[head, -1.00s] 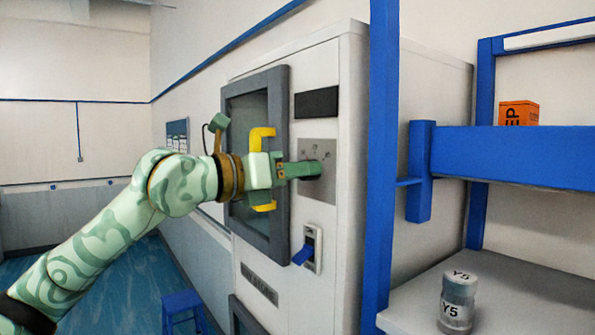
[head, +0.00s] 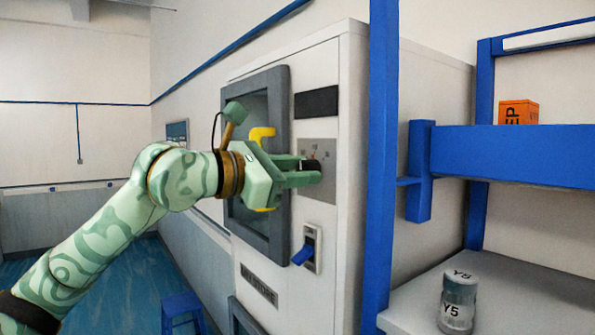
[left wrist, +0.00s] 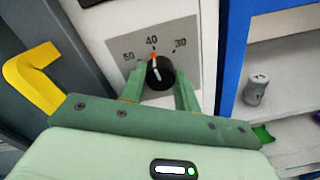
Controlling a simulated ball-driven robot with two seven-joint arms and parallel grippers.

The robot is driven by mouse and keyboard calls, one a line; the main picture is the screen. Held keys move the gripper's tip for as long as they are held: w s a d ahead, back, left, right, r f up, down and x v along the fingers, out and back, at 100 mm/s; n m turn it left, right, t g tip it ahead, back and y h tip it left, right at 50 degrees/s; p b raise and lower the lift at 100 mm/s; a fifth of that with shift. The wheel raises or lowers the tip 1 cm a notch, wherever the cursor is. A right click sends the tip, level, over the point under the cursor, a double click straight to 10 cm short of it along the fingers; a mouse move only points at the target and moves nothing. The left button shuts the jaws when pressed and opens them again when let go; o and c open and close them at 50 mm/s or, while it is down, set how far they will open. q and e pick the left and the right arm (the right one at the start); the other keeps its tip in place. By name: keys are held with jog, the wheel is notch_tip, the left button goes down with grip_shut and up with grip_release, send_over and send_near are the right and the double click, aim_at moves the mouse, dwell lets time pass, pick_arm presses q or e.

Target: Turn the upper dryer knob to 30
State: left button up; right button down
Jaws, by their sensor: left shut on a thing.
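The upper dryer knob (head: 312,165) is a round black knob on a grey dial plate (head: 320,192) on the dryer's white front. In the left wrist view the knob (left wrist: 160,75) has a white line and an orange mark at its top, close to the number 40. The numbers 50, 40 and 30 show around it, with 30 at the right. My left gripper (head: 314,171) is shut on the knob, one finger on each side, as the left wrist view also shows. The fingers partly hide the knob in the head view. My right gripper is out of view.
The grey dryer door (head: 281,90) with a yellow handle (head: 262,134) is left of the plate. A blue switch (head: 304,253) sits below. A blue rack post (head: 379,150) stands at the right, with a jar marked Y5 (head: 458,302) and an orange box (head: 518,113).

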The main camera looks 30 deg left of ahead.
pick_arm(q)
jog(key=m, duration=0.6)
jog(key=shift+r, duration=0.1)
jog(key=m+p, duration=0.1)
jog(key=m, duration=0.3)
jog(key=shift+m+y, duration=0.3)
jog(key=shift+m, duration=0.1)
jog(key=shift+d, duration=0.1)
jog(key=o, duration=1)
jog(key=shift+c, duration=0.2)
jog(key=shift+s, duration=0.15)
jog(key=f+b+v, duration=0.1)
jog(key=b+v, duration=0.7)
jog(key=v, duration=0.8)
jog(key=shift+r, duration=0.25)
